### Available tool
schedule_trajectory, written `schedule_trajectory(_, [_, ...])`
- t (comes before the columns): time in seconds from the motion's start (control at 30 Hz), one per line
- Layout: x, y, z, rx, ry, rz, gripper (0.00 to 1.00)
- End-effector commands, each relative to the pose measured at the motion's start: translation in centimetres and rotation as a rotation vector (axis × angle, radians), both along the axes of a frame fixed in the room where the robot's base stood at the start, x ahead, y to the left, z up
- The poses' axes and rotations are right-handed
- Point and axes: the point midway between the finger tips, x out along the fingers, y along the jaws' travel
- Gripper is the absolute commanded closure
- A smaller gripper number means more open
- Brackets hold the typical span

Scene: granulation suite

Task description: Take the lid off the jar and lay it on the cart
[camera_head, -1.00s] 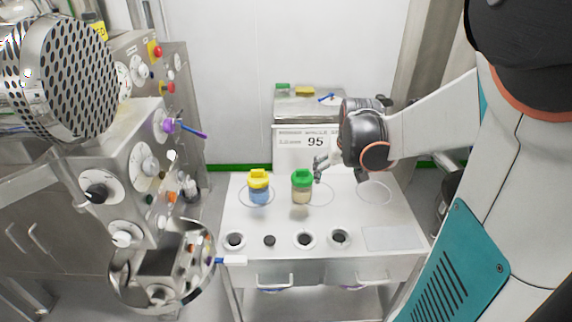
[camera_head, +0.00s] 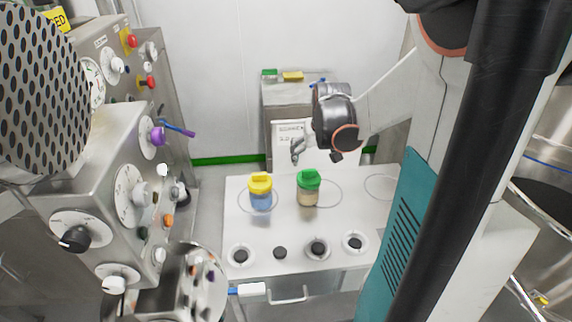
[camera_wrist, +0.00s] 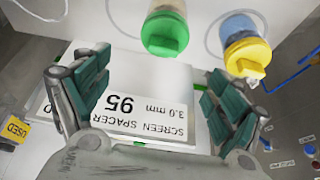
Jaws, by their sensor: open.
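Two lidded jars stand upright on the white cart (camera_head: 330,225). One jar (camera_head: 261,201) has blue contents and a yellow lid (camera_head: 260,183). The other jar (camera_head: 307,199), to its right, has beige contents and a green lid (camera_head: 309,179). In the wrist view the green lid (camera_wrist: 165,34) and yellow lid (camera_wrist: 247,57) show at the top, beyond the fingers. My gripper (camera_head: 298,150) is open and empty, above and behind the green-lidded jar, apart from both lids. In the wrist view my gripper (camera_wrist: 155,95) has its two fingers spread wide.
Behind the cart a steel unit (camera_head: 284,95) carries green and yellow items; a sign reading 95 (camera_wrist: 125,105) is before it. Several round dark-centred fittings (camera_head: 318,248) line the cart's front. A control panel (camera_head: 130,185) with knobs stands left. The cart's outlined circles (camera_head: 383,187) at right are bare.

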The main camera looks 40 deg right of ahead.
Motion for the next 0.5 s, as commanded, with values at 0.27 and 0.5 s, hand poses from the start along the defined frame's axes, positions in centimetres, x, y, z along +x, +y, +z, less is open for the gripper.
schedule_trajectory(0.27, [1.5,-0.8,-4.1,0.0,0.0,0.001,0.13])
schedule_trajectory(0.5, [1.8,-1.0,-5.1,0.0,0.0,0.001,0.13])
